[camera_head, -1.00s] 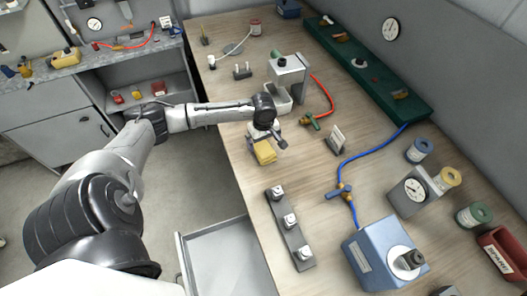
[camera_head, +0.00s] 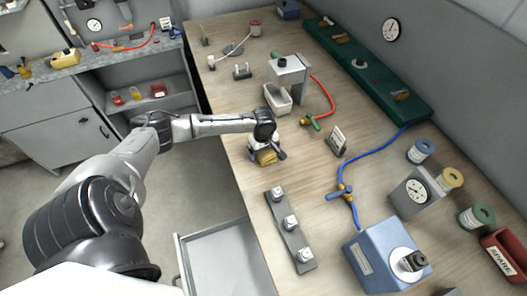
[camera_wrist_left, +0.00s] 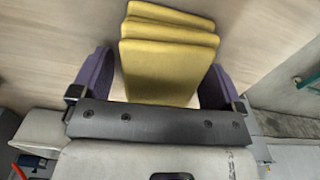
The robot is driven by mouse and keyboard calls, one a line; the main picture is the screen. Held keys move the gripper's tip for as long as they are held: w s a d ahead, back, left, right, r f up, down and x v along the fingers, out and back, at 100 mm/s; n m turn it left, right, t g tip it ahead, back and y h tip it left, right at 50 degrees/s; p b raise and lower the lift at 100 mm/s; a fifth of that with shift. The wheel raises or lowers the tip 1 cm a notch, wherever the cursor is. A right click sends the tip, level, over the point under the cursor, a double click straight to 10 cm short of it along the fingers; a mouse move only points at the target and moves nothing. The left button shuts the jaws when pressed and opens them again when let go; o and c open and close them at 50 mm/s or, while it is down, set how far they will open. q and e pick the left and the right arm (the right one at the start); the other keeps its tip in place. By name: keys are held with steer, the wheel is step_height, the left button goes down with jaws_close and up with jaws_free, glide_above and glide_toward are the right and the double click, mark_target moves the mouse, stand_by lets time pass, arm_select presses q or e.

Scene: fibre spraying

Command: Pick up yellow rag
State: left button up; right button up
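The yellow rag (camera_head: 266,158) lies folded on the wooden workbench, near its left edge. In the left wrist view the rag (camera_wrist_left: 160,70) shows as several stacked yellow layers. My left gripper (camera_head: 265,148) is right above the rag and partly hides it in the head view. In the left wrist view its two purple fingers (camera_wrist_left: 158,78) are spread, one on each side of the rag. A gap shows on the left side; the right finger is very close to the rag's edge. I cannot tell whether it touches. My right gripper is not in view.
A grey strip with several metal fittings (camera_head: 290,227) lies nearer on the bench (camera_head: 300,180). A grey dispenser with a white bin (camera_head: 277,98) stands just beyond the rag. A blue machine (camera_head: 378,255) is at front right. An open drawer (camera_head: 222,262) juts out below the bench.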

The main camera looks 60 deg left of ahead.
arm_select(q)
steer(key=c, duration=0.9)
steer(key=shift+r, duration=0.1)
